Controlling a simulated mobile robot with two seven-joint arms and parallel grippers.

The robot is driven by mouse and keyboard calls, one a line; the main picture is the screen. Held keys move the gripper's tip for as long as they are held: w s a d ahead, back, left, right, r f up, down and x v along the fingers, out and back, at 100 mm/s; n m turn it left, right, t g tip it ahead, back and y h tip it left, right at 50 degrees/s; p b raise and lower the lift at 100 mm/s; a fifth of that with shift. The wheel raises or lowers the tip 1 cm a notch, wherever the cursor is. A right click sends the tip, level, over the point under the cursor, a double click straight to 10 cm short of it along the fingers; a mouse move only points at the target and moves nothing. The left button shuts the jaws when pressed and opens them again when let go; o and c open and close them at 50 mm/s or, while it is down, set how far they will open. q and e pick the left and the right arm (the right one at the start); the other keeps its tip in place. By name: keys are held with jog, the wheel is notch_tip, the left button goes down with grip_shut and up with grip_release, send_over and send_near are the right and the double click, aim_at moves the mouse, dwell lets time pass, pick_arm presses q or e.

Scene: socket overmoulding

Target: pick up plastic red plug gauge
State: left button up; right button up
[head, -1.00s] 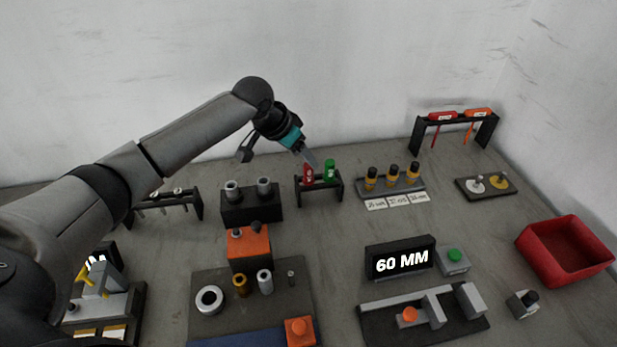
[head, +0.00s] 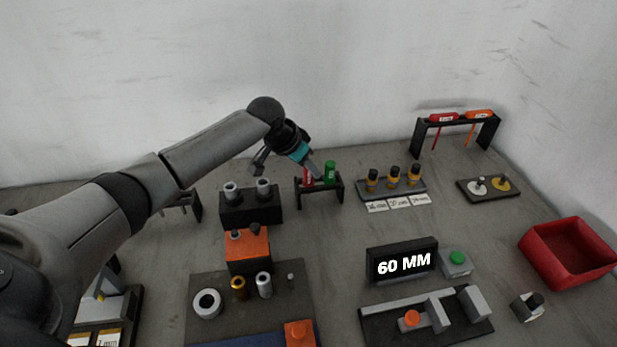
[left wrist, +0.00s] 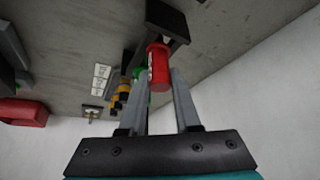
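The red plastic plug gauge (head: 307,180) stands in a small black rack (head: 325,192), beside a green plug gauge (head: 330,171). In the head view my left gripper (head: 314,167) is just above the red gauge and hides part of it. In the left wrist view the red gauge (left wrist: 158,68) appears between the tips of my open left fingers (left wrist: 160,78). A finger lies on each side of it. I cannot tell whether either finger touches it. My right gripper is not in view.
A black block with two grey cylinders (head: 250,206) stands left of the rack. A tray with several black-and-yellow gauges (head: 391,186) stands right of it. A black stand with red and orange-handled tools (head: 459,119) is farther right. The wall rises behind.

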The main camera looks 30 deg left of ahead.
pick_arm(q)
grip_shut()
jog(key=shift+r, duration=0.15)
